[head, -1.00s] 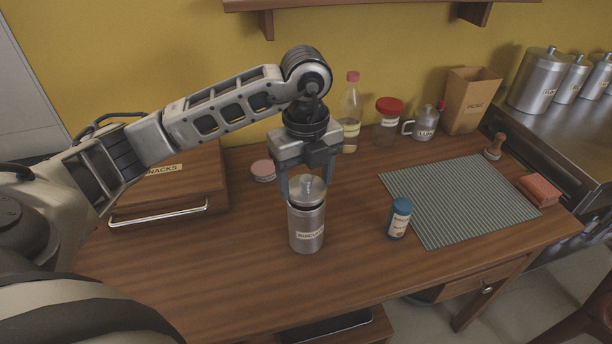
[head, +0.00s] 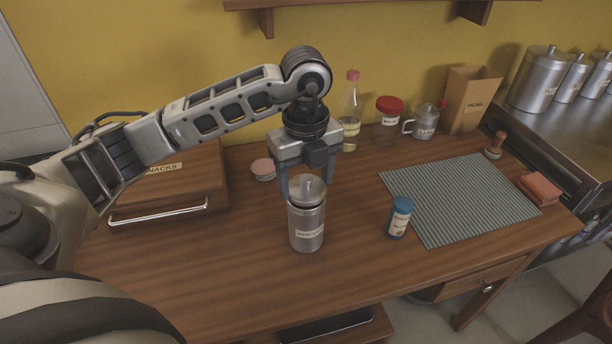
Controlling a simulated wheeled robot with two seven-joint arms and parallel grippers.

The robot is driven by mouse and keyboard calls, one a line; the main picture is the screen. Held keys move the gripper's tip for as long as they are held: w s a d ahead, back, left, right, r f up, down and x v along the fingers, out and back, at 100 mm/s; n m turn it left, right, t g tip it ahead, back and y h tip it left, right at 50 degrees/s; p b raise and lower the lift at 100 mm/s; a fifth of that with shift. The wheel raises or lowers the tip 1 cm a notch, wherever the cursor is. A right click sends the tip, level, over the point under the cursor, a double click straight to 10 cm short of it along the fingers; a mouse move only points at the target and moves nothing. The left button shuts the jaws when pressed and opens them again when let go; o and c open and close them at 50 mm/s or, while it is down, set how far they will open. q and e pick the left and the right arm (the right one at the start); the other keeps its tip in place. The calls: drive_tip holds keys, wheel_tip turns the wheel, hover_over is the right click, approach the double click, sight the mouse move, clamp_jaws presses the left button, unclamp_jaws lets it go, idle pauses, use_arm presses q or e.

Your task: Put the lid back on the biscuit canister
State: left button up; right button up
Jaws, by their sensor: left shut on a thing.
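The biscuit canister (head: 307,228) is a steel cylinder with a paper label, standing upright on the wooden desk. Its steel lid (head: 307,191), with a small knob, is at the canister's mouth. My left gripper (head: 306,198) points down over the canister, its fingers on either side of the lid, shut on it. A dark line shows between lid and canister body; I cannot tell whether the lid is fully seated. My right gripper is not in view.
A blue-capped bottle (head: 399,218) stands right of the canister, beside a striped mat (head: 460,200). A bottle (head: 350,110), red-lidded jar (head: 388,120) and mug (head: 424,124) line the back.

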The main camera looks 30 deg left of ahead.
use_arm(q)
drive_tip(key=o, duration=1.3)
drive_tip(key=shift+r+p, duration=2.8)
drive_tip(key=shift+r, duration=0.75)
drive_tip(key=shift+c, duration=0.3)
clamp_jaws()
